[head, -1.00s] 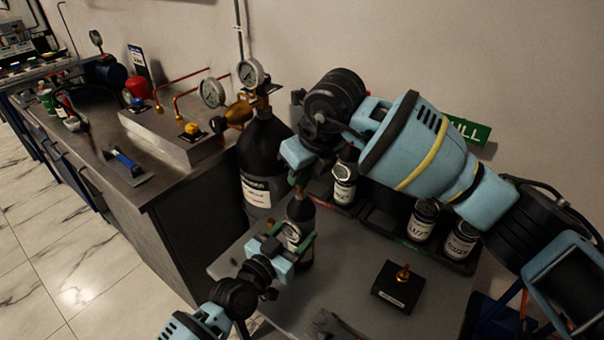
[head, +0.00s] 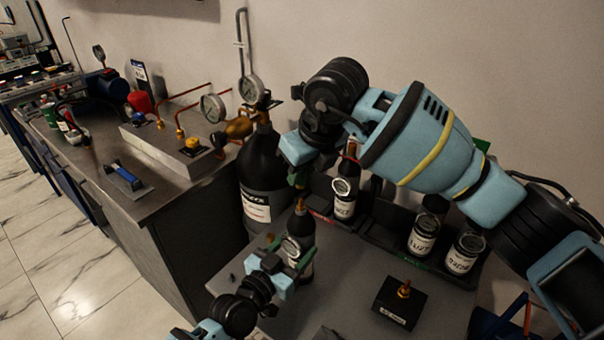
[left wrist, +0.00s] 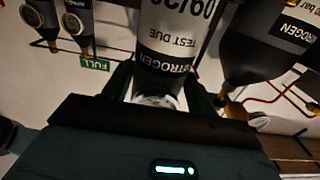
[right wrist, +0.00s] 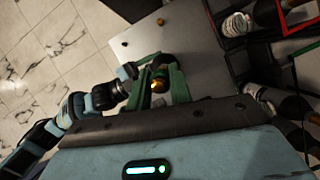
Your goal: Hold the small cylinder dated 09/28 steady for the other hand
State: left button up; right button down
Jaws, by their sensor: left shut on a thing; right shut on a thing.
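The small dark cylinder (head: 303,228) stands upright at the table's front left, with a round gauge on it. In the left wrist view its white label (left wrist: 175,30) appears upside down, with "TEST DUE" and a date partly cut off by the frame. My left gripper (head: 292,264) is shut around the cylinder's body from the near side. My right gripper (head: 298,180) is above the cylinder's top, pointing down. In the right wrist view its green fingers are shut on a brass fitting (right wrist: 158,84) at the cylinder's top. I cannot tell whether the fitting is joined to the cylinder.
A big black cylinder (head: 264,175) with a brass regulator stands behind left. Several small labelled cylinders, one here (head: 424,235), stand in trays at the back right. A black block (head: 399,303) with a brass fitting sits on the grey table (head: 345,270), with bare tabletop around it.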

pick_arm(q)
jog(key=o, duration=1.2)
jog(key=v, duration=1.2)
